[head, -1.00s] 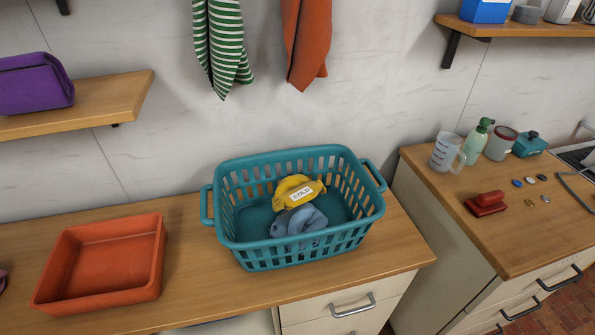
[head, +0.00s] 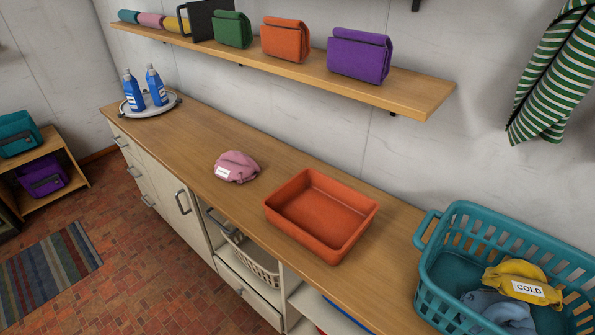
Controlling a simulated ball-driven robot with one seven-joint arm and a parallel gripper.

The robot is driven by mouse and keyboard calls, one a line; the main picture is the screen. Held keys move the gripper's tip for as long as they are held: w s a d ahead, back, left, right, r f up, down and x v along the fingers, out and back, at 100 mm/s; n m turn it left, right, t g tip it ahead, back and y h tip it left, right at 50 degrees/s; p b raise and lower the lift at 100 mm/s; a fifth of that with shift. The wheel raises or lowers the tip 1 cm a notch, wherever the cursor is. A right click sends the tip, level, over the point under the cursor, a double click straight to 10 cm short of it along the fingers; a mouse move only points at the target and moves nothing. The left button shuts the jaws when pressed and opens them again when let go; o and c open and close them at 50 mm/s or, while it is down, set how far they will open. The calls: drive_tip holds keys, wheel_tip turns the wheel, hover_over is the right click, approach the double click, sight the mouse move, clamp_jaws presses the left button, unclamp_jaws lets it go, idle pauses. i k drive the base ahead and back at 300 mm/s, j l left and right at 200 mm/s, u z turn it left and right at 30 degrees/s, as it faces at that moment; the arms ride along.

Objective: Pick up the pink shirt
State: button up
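The pink shirt (head: 236,167) lies crumpled on the wooden counter, with a small white label at its lower left side. It sits to the left of an orange tray, apart from it. Nothing covers it. My gripper is not in view.
The empty orange tray (head: 322,216) and a teal basket (head: 440,262) holding a yellow cloth (head: 518,279) labelled COLD and a blue-grey cloth (head: 497,309) stand to the right. A round tray (head: 150,106) with blue bottles stands at the far left. A shelf (head: 400,95) hangs above. Counter around the shirt is clear.

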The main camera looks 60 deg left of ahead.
sight(232, 165)
drive_tip(key=i+u, duration=0.1)
drive_tip(key=u, duration=2.4)
